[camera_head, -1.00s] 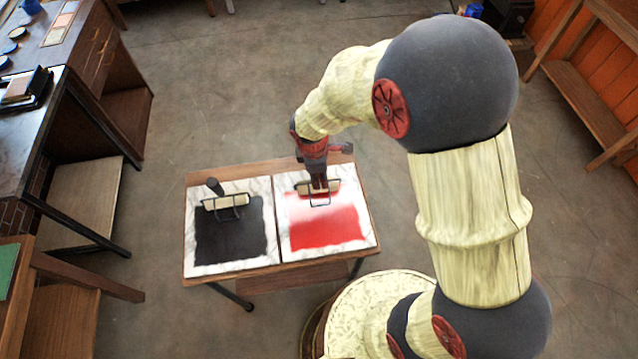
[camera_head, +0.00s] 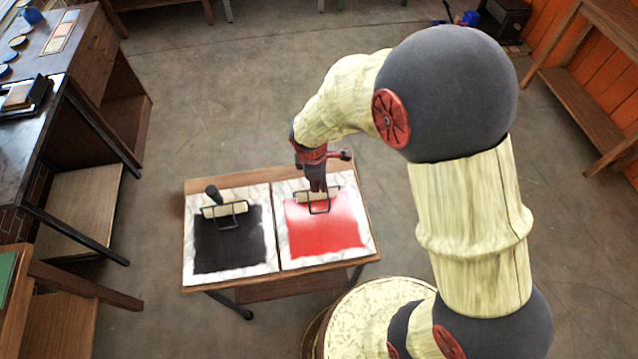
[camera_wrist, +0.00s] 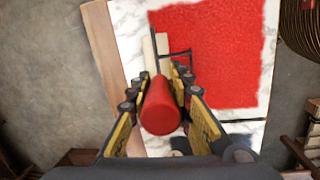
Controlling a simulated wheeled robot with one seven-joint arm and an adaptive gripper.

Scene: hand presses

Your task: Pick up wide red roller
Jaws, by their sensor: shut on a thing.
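The red roller has a cream cylinder, a black wire frame (camera_head: 319,210) and a red handle (camera_wrist: 161,106). In the head view it is at the upper edge of the red ink patch (camera_head: 325,235) on the right marble slab. My gripper (camera_head: 317,186) is above it, pointing down. In the wrist view my gripper (camera_wrist: 163,78) has its yellow-lined fingers on both sides of the red handle, shut on it. The cream cylinder shows beyond the handle. I cannot tell whether the roller touches the slab.
A second roller (camera_head: 224,210) with a black handle lies on the black ink patch (camera_head: 228,248) on the left slab. Both slabs sit on a small wooden table (camera_head: 250,177). A dark workbench (camera_head: 35,125) stands at left. The floor behind the table is clear.

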